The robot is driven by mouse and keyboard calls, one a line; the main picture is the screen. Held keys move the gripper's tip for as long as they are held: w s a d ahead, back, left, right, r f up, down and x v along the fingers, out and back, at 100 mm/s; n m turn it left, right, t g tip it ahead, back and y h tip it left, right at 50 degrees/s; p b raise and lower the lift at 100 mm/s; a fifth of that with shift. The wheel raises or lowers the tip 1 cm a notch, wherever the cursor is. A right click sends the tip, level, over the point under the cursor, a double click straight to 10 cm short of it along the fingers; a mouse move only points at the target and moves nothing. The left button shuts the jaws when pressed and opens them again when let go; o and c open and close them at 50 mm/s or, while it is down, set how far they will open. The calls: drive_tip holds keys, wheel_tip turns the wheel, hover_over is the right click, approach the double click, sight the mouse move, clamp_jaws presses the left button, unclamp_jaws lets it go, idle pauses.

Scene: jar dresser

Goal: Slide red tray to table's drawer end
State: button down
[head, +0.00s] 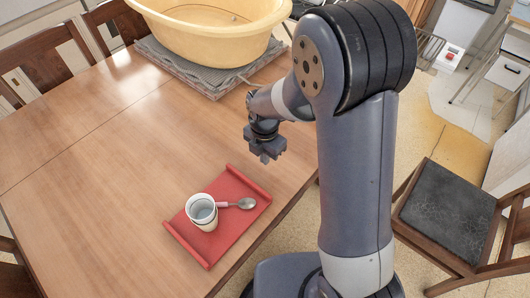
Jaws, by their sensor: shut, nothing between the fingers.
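The red tray (238,187) lies flat on the wooden table (110,165), close to the table's right-hand edge. A metal spoon (245,203) lies on the tray to the right of the cup. My gripper (266,157) hangs fingers down above the table, past the tray's far rim and apart from it. It is shut and empty. No drawer can be made out on the table in this view.
A yellow basin (205,40) sits on a grey folded cloth (180,69) at the table's far end. A chair with a dark seat (447,208) stands on the floor at right. More chairs (45,62) line the far left side. The table left of the tray is clear.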

sight(180, 260)
wheel_tip(180, 260, down, 6)
drive_tip(key=shift+f, duration=0.25)
drive_tip(key=shift+s+a+r+p, duration=0.15)
drive_tip(key=shift+s+a+p, duration=0.4)
drive_tip(key=shift+s+a, duration=0.8)
drive_tip(key=shift+s, duration=0.2)
drive_tip(key=shift+s+a, duration=0.25)
drive_tip(key=s+a+b, duration=0.1)
drive_tip(key=s+a, duration=0.5)
drive_tip(key=s, duration=0.1)
drive_tip(key=s+a+b, duration=0.2)
drive_tip(key=s+a, duration=0.4)
drive_tip(key=s, duration=0.2)
drive_tip(key=s+a+b, duration=0.1)
drive_tip(key=s+a, duration=0.6)
drive_tip(key=shift+s+a, duration=0.1)
drive_tip(key=shift+s, duration=0.2)
